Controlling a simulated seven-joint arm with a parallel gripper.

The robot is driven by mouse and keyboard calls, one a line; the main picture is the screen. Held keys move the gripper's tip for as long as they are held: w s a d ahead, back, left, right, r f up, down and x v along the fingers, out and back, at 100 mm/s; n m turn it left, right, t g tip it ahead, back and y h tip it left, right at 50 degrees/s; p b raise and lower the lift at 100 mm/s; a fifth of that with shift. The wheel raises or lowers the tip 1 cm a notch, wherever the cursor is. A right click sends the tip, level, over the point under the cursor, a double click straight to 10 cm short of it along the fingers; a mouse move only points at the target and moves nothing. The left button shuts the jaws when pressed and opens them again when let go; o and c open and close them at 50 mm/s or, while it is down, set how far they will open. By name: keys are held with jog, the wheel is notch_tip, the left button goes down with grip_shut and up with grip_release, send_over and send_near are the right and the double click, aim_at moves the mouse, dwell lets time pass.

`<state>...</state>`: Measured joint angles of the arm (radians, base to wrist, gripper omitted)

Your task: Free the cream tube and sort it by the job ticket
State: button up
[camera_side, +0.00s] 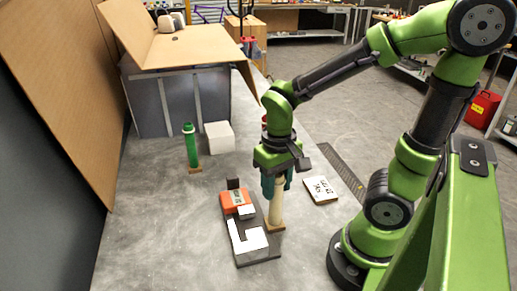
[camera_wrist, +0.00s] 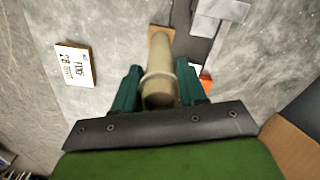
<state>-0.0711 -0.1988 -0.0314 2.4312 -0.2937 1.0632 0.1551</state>
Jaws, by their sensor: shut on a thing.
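The cream tube (camera_side: 277,208) stands roughly upright at the right edge of a dark fixture plate (camera_side: 262,257), with a brown foot (camera_side: 274,228) at its lower end. My gripper (camera_side: 276,184) is shut on its upper part from above. In the wrist view the cream tube (camera_wrist: 160,82) sits between my two green fingers, its brown foot (camera_wrist: 160,33) beyond. I cannot tell whether the foot touches the plate or bench. The plate carries an orange block (camera_side: 234,201) and white pieces (camera_side: 250,241). A white card with black print (camera_side: 320,190), perhaps the job ticket, lies right of the tube.
A green tube (camera_side: 191,148) on a brown foot stands at the back left, beside a white block (camera_side: 219,137). A large cardboard-topped grey box (camera_side: 160,105) stands behind. A dark slotted strip (camera_side: 341,168) runs along the right. The bench's left front is clear.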

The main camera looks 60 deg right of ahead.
dwell(0.3)
jog(key=shift+r, duration=3.5)
jog(key=s+d+f+m, duration=0.2)
jog(key=d+m, duration=0.3)
jog(key=d, duration=0.6)
jog(key=s+d+f+m, duration=0.15)
jog(key=d+m, duration=0.25)
jog(key=d, duration=0.7)
jog(key=w+d+f, duration=0.4)
jog(key=w+d, duration=0.7)
jog(key=shift+d+f, duration=0.35)
jog(key=shift+d, duration=0.05)
jog(key=shift+w+f, duration=0.1)
